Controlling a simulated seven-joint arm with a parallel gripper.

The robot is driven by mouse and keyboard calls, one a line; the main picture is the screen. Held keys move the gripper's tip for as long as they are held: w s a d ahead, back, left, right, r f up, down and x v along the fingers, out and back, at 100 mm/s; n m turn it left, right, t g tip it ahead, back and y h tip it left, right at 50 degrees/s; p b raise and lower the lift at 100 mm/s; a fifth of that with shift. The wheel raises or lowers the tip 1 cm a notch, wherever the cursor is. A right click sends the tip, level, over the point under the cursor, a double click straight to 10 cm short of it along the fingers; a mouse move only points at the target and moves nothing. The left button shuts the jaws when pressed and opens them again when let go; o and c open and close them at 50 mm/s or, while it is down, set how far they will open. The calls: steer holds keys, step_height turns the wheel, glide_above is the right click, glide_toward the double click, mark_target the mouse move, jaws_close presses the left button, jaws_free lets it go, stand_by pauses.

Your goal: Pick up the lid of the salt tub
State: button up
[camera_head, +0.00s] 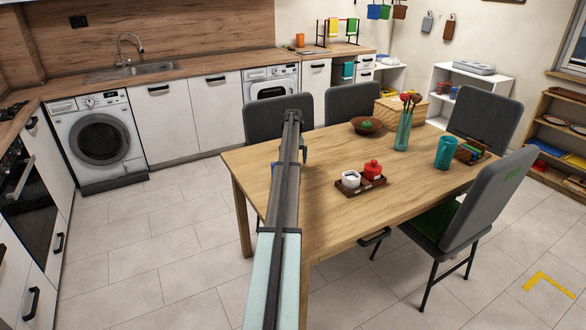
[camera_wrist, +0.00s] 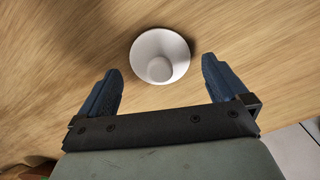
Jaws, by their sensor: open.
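A round white lid with a knob (camera_wrist: 160,55) lies on the wooden table in the wrist view. It is the salt tub's lid by its look. My gripper (camera_wrist: 161,68) is open above the table, its two blue fingers to either side of the lid's near part, with nothing held. In the head view my gripper (camera_head: 304,153) is seen at the arm's far end, and the lid does not show there, likely behind my arm. An open white tub (camera_head: 351,180) stands on a small brown tray (camera_head: 360,190) beside a red lidded tub (camera_head: 373,170).
The table (camera_head: 330,225) has free room around the tray. A brown bowl (camera_head: 367,126), a teal vase with utensils (camera_head: 403,132) and a teal cup (camera_head: 446,153) stand farther back and right. Grey chairs (camera_head: 490,200) surround the table.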

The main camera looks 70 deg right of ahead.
step_height(320, 180, down, 2)
steer(key=shift+f, duration=0.15)
steer(key=c, duration=0.9)
